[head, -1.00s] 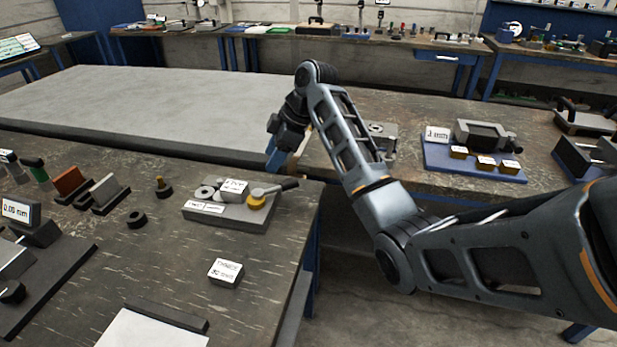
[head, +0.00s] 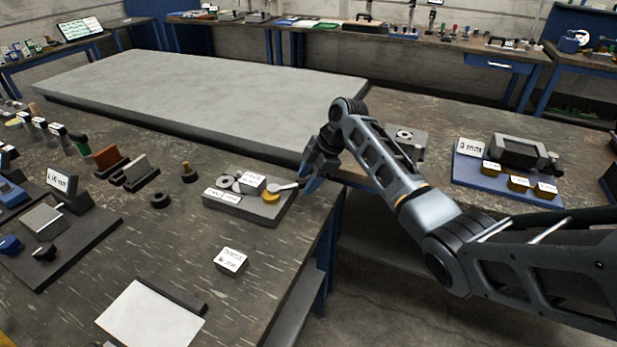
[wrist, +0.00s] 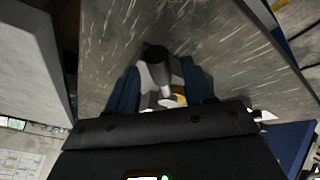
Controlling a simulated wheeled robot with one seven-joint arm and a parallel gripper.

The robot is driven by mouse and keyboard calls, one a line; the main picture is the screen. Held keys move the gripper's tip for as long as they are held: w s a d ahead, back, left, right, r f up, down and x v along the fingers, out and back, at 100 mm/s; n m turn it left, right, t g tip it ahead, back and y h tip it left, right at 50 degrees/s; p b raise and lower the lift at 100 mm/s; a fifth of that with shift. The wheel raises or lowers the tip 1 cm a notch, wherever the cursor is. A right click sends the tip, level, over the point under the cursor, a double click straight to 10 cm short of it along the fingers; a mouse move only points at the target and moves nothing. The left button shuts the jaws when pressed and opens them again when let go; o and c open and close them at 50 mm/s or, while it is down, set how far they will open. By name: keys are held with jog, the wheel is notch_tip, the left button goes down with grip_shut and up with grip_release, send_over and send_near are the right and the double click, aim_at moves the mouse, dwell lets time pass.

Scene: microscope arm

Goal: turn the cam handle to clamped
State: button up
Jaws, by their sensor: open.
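The cam handle (head: 286,187) is a pale lever with a dark grip, on a yellow cam (head: 271,197) at the right end of a grey fixture plate (head: 240,210). It points right, towards the table's edge. My gripper (head: 309,183) is at its outer end, fingers down, and hides the dark grip in the head view. In the wrist view, the handle's black grip (wrist: 157,62) lies between my open blue fingers (wrist: 159,80), with a gap visible on each side. The yellow cam shows partly below it. The white labels on the plate are too small to read.
A small labelled block (head: 231,260) stands in front of the fixture. A dark peg (head: 188,173) and a black ring (head: 160,201) stand to its left. The bench's right edge (head: 318,243) is close to my gripper. A pale slab (head: 200,95) lies behind.

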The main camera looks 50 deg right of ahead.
jog(key=shift+a+f, duration=0.1)
jog(key=shift+f, duration=0.05)
jog(key=shift+c, duration=0.2)
grip_shut()
dwell(0.4)
